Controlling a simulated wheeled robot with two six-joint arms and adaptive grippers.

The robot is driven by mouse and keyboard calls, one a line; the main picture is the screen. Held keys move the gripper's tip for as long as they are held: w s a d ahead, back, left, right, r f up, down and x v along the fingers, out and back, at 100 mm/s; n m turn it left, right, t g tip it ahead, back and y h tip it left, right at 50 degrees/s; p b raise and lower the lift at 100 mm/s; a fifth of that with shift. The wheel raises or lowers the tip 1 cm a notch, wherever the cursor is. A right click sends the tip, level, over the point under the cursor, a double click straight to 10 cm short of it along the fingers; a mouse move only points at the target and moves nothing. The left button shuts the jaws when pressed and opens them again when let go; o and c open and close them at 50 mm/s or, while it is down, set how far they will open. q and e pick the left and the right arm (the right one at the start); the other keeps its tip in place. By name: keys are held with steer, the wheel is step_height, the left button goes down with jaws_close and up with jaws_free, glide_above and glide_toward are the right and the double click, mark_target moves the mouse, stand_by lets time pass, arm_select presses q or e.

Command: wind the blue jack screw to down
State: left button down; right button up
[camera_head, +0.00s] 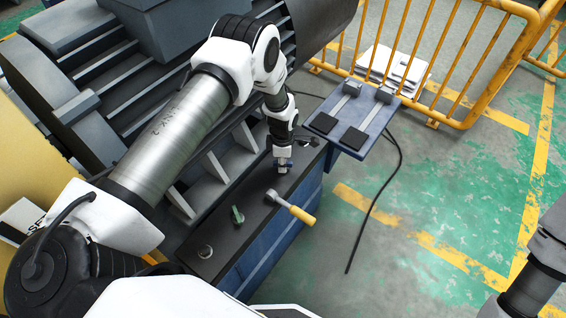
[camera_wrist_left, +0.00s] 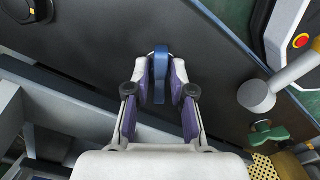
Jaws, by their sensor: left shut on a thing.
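The blue jack screw (camera_wrist_left: 161,75) shows in the left wrist view as a blue upright piece between the fingers of my left gripper (camera_wrist_left: 160,85). The fingers are closed on it from both sides. In the head view my left gripper (camera_head: 283,163) points down onto the dark top of the bench, and the screw is mostly hidden under it. My right gripper is not in view; only part of my right arm shows at the lower right edge.
A yellow-handled lever (camera_head: 301,214) and a green knob (camera_head: 237,214) stand on the dark bench top (camera_head: 222,226) near the screw. A blue plate with black pads (camera_head: 352,118) juts out at the bench end. A yellow fence (camera_head: 460,60) stands behind. Open floor lies right.

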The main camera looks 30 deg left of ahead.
arm_select(q)
steer(key=shift+n, duration=0.9)
steer(key=shift+s+r+n+p, duration=0.15)
steer(key=shift+n+p, duration=0.4)
steer(key=shift+n, duration=1.05)
steer(key=shift+f+n+p, duration=0.2)
steer(key=shift+n+p, duration=0.15)
steer(key=shift+n, duration=0.45)
